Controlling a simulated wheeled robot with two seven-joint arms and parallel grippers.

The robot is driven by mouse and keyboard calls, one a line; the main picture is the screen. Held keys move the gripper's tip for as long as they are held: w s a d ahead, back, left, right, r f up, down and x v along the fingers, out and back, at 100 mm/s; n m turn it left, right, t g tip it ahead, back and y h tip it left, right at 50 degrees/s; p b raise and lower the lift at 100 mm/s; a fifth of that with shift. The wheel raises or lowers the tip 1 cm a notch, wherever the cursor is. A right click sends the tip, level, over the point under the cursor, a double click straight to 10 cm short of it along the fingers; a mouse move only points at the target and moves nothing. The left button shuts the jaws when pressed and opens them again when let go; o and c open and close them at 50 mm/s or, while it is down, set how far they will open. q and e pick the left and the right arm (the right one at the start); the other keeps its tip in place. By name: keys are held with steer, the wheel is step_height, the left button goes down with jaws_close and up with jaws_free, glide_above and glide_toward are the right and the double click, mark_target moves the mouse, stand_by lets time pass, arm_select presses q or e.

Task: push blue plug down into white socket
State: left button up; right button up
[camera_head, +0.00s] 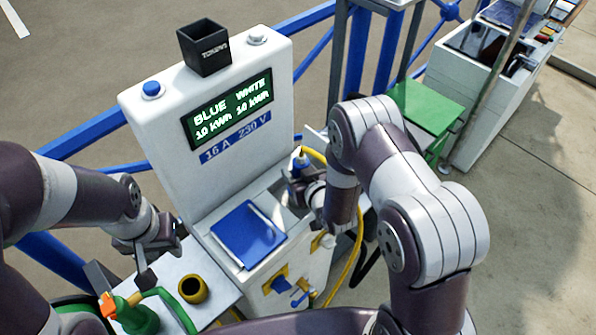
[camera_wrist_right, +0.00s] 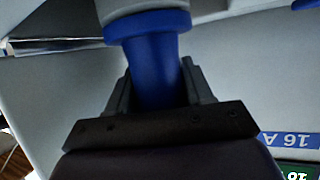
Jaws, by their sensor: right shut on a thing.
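The blue plug (camera_head: 297,164) is upright at the right side of the white power pedestal's shelf (camera_head: 270,200), with a yellow cable (camera_head: 316,155) at its top. My right gripper (camera_head: 304,180) is shut on it. In the right wrist view, the plug's blue body (camera_wrist_right: 155,75) sits between the jaws (camera_wrist_right: 160,95), with a wider blue collar and a pale ring at its end. I cannot make out the white socket; the plug and my right arm hide that area. My left gripper (camera_head: 124,277) looks open and empty above the side table, beside a green spray bottle (camera_head: 136,316).
A blue flap (camera_head: 246,233) lies on the shelf left of the plug. The pedestal's screen (camera_head: 228,108) stands behind, topped by a black cup (camera_head: 204,48). Blue railings and a green stool (camera_head: 425,106) are behind.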

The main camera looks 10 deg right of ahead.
steer(key=shift+f, duration=0.2)
steer(key=o, duration=1)
steer(key=shift+s, duration=0.1)
steer(key=shift+s+d+r, duration=0.1)
steer(key=shift+s+r, duration=0.1)
steer(key=shift+s, duration=0.05)
steer(key=p+v, duration=0.4)
steer(key=v, duration=0.5)
steer(key=shift+s+r, duration=0.1)
steer(key=shift+r, duration=0.05)
steer(key=shift+s+d+p, duration=0.1)
steer(key=shift+s+p, duration=0.2)
steer(key=shift+s, duration=0.15)
